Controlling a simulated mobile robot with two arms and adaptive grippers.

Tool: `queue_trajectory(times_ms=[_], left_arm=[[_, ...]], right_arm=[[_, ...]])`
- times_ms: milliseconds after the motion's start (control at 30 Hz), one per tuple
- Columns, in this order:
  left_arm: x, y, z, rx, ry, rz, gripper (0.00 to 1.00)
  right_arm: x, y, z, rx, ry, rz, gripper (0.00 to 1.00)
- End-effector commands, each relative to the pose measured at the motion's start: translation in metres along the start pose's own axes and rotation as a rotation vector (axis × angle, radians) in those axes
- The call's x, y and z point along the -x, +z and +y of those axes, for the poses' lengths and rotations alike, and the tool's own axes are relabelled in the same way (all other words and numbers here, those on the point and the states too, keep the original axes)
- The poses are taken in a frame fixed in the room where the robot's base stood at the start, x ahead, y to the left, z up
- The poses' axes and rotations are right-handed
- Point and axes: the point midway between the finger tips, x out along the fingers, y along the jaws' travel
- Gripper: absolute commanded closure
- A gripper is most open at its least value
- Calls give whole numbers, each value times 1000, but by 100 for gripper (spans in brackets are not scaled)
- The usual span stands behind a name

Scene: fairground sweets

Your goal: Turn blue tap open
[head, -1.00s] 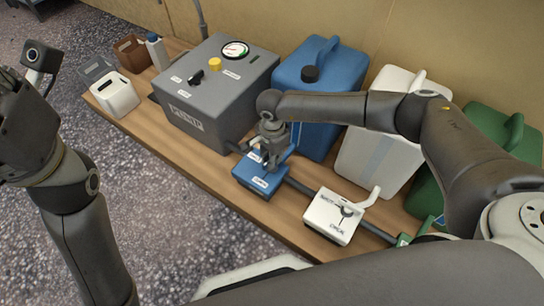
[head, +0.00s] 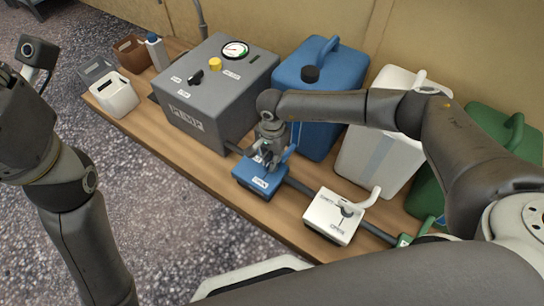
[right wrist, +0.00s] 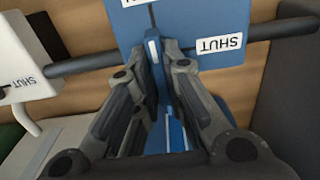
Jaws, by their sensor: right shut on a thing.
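The blue tap (head: 252,184) is a blue block on the wooden board, with a blue lever (head: 289,152) pointing up and right. My right gripper (head: 266,162) is over the block, its jaws closed on the lever. The right wrist view shows the lever (right wrist: 153,52) between the two fingers (right wrist: 160,80). The block there (right wrist: 190,15) bears a SHUT label (right wrist: 219,45) to the right of the lever; another label at the top edge is cut off. My left gripper (head: 12,85) is at the left edge, partly cut off, and its jaws are unclear.
A white tap (head: 330,222) stands to the right on the same grey pipe, with a green tap (head: 405,240) beyond. Behind are a grey pump (head: 205,90) and blue (head: 325,70), white (head: 350,165) and green (head: 490,120) jugs. Small tubs stand at the far left.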

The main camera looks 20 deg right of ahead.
Motion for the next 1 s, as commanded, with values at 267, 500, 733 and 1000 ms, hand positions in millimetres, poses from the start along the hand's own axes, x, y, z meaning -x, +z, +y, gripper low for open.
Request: queue_trajectory(times_ms=[267, 500, 733, 1000], left_arm=[[1, 0, 0, 1, -2, -4, 60], [2, 0, -1, 0, -6, -7, 60], [1, 0, -1, 0, -4, -6, 60], [1, 1, 0, 0, -3, -6, 60]], right_arm=[[0, 1, 0, 2, -1, -1, 68], [1, 0, 0, 1, 0, 0, 68], [30, 0, -1, 2, -4, 2, 68], [88, 0, -1, 1, -4, 1, 68]])
